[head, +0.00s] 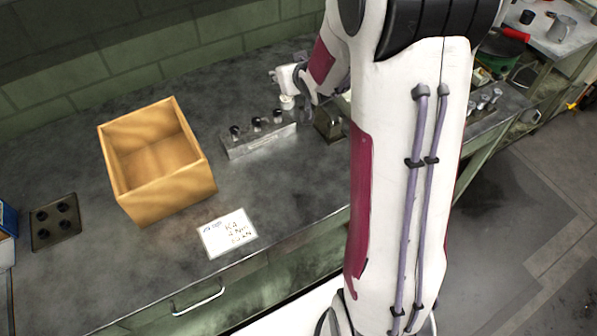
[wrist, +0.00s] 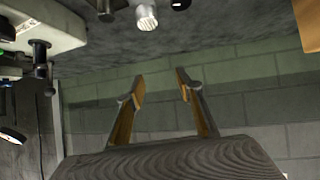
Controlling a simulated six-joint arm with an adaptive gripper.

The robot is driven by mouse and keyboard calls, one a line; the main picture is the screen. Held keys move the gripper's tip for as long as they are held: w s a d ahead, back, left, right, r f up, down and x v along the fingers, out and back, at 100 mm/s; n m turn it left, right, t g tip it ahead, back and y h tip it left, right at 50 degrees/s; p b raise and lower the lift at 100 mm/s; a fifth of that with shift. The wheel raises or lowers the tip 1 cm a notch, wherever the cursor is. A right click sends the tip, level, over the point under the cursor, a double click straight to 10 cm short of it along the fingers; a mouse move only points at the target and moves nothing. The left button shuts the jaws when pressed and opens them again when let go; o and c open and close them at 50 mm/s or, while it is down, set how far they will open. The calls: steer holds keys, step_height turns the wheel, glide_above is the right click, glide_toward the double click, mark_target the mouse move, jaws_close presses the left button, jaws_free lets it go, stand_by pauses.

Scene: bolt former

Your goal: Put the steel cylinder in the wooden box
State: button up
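The wooden box (head: 203,175) stands open at the left of the bench in the head view, and looks empty. A tan corner at the right edge of the wrist view (wrist: 308,25) is likely the same box. A pale metal cylinder with a dotted end (wrist: 146,17) shows at the top of the wrist view; it may be the steel cylinder, but I cannot be sure. My gripper (wrist: 160,84) is open, with nothing between its fingers, and faces the green wall. In the head view my arm largely hides the gripper and the bench behind it.
A metal block with several dark-topped pegs (head: 259,146) stands right of the box. A white sign (head: 228,233) lies in front, and a dark plate with holes (head: 55,221) lies at the left. The block wall (head: 150,45) bounds the bench behind.

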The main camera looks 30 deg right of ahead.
steer(key=s+a+r+g, duration=0.1)
steer(key=s+a+r, duration=0.2)
steer(key=s, duration=0.8)
steer(key=s+a+r+g+y, duration=0.1)
steer(key=s+a+r+g, duration=0.1)
steer(key=s+a, duration=0.6)
steer(key=s+a+r+n+g+y, duration=0.1)
steer(key=s+a+r, duration=0.4)
steer(key=s, duration=1.1)
steer(key=shift+a+g, duration=0.25)
steer(key=shift+g, duration=0.45)
steer(key=o, duration=0.4)
